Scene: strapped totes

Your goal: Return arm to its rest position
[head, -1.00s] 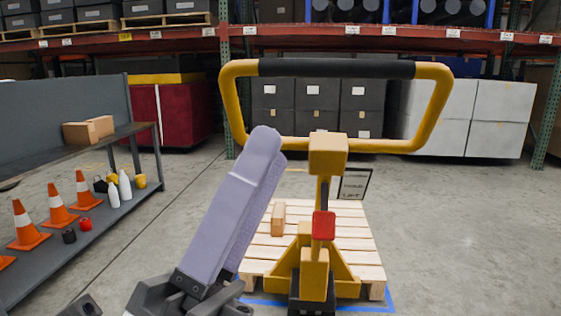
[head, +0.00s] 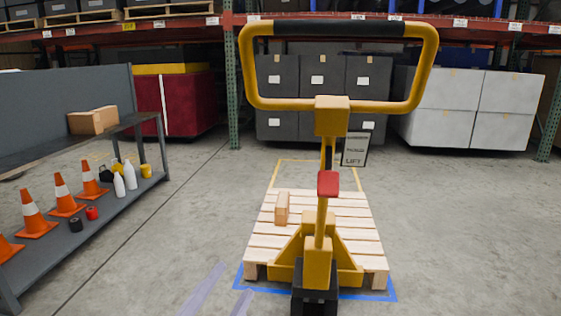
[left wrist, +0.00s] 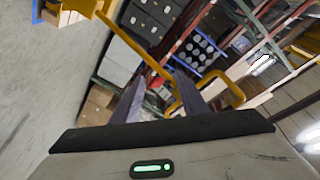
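My left gripper (head: 228,284) shows only as two pale purple finger ends at the bottom edge of the head view, left of the pallet jack. In the left wrist view, the two purple fingers of my left gripper (left wrist: 158,90) stand apart with a gap between them and nothing held. That view is tilted, with shelving and yellow bars beyond the fingers. The rest of my left arm is out of the head view. My right gripper is in neither view.
A yellow pallet jack (head: 316,262) with a black-gripped handle stands close in front, at a wooden pallet (head: 345,227) bearing a small box (head: 282,207). A grey shelf (head: 120,214) with cones and bottles stands at left. The floor at right is clear.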

